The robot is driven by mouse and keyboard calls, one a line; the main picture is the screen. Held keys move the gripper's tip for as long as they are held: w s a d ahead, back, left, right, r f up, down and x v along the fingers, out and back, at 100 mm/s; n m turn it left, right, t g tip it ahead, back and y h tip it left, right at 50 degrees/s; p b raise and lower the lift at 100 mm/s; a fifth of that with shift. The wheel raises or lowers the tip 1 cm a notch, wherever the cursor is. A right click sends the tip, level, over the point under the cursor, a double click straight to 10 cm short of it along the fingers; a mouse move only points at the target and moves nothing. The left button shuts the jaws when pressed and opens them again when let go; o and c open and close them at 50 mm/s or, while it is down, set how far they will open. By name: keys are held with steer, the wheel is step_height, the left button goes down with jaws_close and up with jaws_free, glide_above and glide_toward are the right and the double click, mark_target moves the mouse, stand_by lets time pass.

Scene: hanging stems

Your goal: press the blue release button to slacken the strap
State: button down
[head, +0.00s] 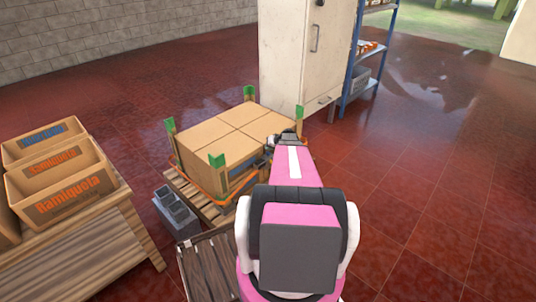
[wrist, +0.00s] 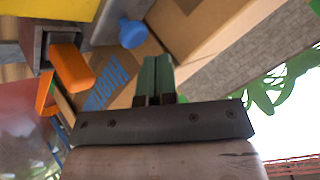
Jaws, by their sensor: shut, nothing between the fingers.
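The blue release button (wrist: 132,33) is a rounded knob beside a grey metal buckle body (wrist: 98,32) in the wrist view. An orange strap (wrist: 72,67) comes out of a metal housing to its left. My gripper (wrist: 156,62) is shut and empty; its fingertips show below and a little right of the button, with a visible gap in the picture. The strap also shows in the head view (head: 207,190), low around a load of cardboard boxes (head: 228,130). The button and fingertips are hidden behind my pink arm in the head view.
Green corner guards (head: 217,160) stand at the load's corners, on a wooden pallet (head: 205,205). Grey crates (head: 174,208) and a wooden table with open boxes (head: 68,185) are at left. A white cabinet (head: 300,55) stands behind. The red floor at right is clear.

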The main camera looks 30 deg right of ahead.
steer(key=shift+r, duration=0.1)
steer(key=shift+r, duration=2.4)
